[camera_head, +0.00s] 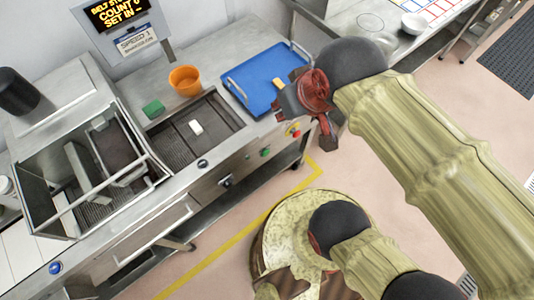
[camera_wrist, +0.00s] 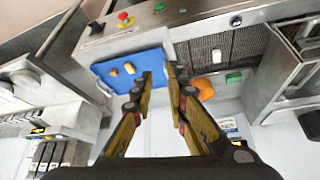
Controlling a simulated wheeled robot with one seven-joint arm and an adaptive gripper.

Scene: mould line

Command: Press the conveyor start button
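A green button (camera_head: 265,152) sits on the steel front panel of the line, with a red mushroom button on a yellow base (camera_head: 293,131) to its right. In the wrist view the green button (camera_wrist: 159,6) is at the top edge and the red one (camera_wrist: 124,17) beside it. No label on the green button is readable. A blue button (camera_head: 55,267) is at the panel's left end. My gripper (camera_head: 303,118) is above the machine's right end, beside the blue tray. In the wrist view my gripper (camera_wrist: 162,75) has its fingers apart with nothing between them.
A dark belt (camera_head: 178,130) carries a white block (camera_head: 196,127). An orange cup (camera_head: 185,80) and green block (camera_head: 153,108) stand behind it. A display (camera_head: 117,14) hangs above. Floor is clear before the panel's right end.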

